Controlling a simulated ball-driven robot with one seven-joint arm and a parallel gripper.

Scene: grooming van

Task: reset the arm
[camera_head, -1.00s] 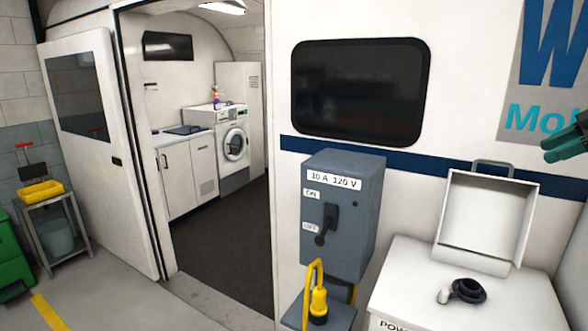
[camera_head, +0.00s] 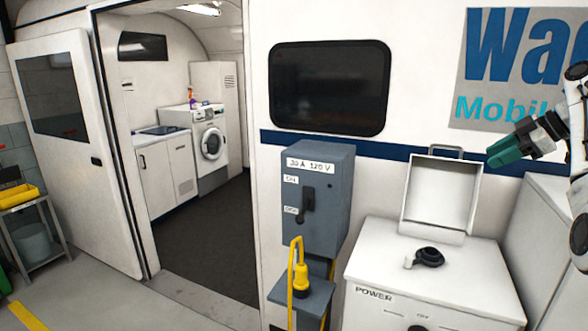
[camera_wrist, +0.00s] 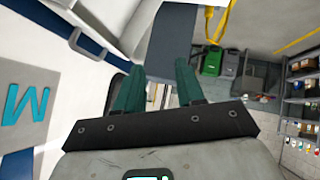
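My gripper (camera_head: 505,151) is at the right of the head view, in front of the van wall and above and to the right of the open white box. Its teal fingers also show in the wrist view (camera_wrist: 158,88). They stand apart with nothing between them. My arm reaches in from the right edge.
A grey power box (camera_head: 318,200) with a lever stands by the van doorway, with a yellow plug (camera_head: 299,280) on a shelf below. The doorway floor (camera_head: 200,240) is clear.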

